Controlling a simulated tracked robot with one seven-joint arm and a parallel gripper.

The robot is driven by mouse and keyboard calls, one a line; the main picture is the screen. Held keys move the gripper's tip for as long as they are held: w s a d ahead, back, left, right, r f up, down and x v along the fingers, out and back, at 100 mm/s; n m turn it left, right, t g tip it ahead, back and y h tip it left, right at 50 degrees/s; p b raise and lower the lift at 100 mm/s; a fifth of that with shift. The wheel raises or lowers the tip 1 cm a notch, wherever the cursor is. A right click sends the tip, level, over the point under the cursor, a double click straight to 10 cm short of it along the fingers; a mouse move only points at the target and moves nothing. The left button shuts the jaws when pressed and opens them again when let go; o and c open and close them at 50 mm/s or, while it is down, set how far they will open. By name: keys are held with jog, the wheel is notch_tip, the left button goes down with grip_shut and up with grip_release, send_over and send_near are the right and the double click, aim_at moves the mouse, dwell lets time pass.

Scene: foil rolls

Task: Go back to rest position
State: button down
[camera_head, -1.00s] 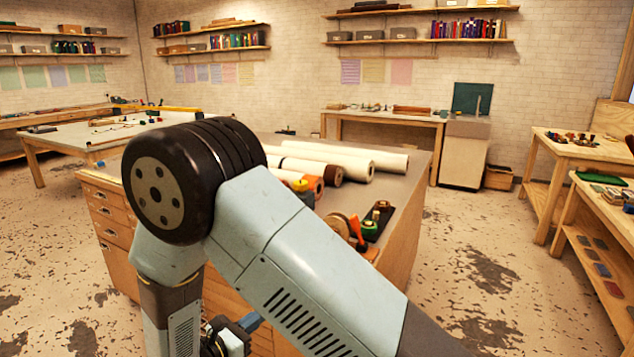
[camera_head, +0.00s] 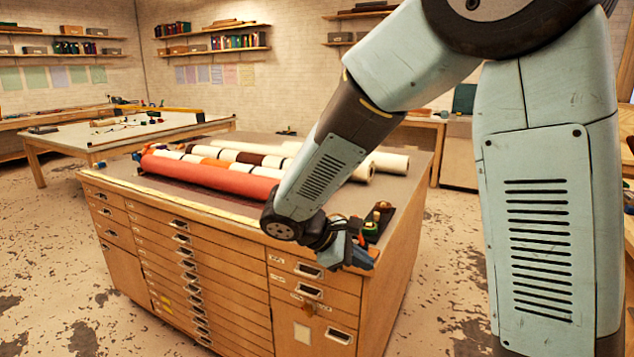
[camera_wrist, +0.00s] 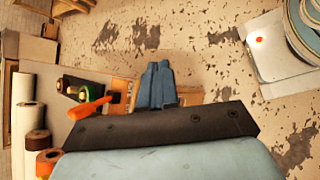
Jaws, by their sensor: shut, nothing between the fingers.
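My gripper (camera_head: 362,260) hangs in front of the drawer cabinet's near right corner, roughly at the height of its top. It is empty, and in the wrist view its two blue fingers (camera_wrist: 156,78) lie together over the floor and the cabinet's edge. My forearm hides the right ends of some rolls and part of the cabinet top in the head view.
The drawer cabinet (camera_head: 200,262) carries an orange-red roll (camera_head: 215,177), white rolls (camera_head: 388,161) and a tray of small spools (camera_head: 379,220) close to my gripper. A table (camera_head: 75,138) stands at the far left. Floor on the left is open (camera_head: 40,265).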

jog(key=s+d+r+m+t+y, duration=0.3)
jog(key=s+d+r+m+y, duration=0.6)
jog(key=s+d+r+m, duration=0.4)
jog(key=shift+s+d+r+m+y, duration=0.25)
jog(key=shift+s+d+m+y, duration=0.35)
jog(key=shift+s, duration=0.7)
jog(key=shift+a, duration=0.1)
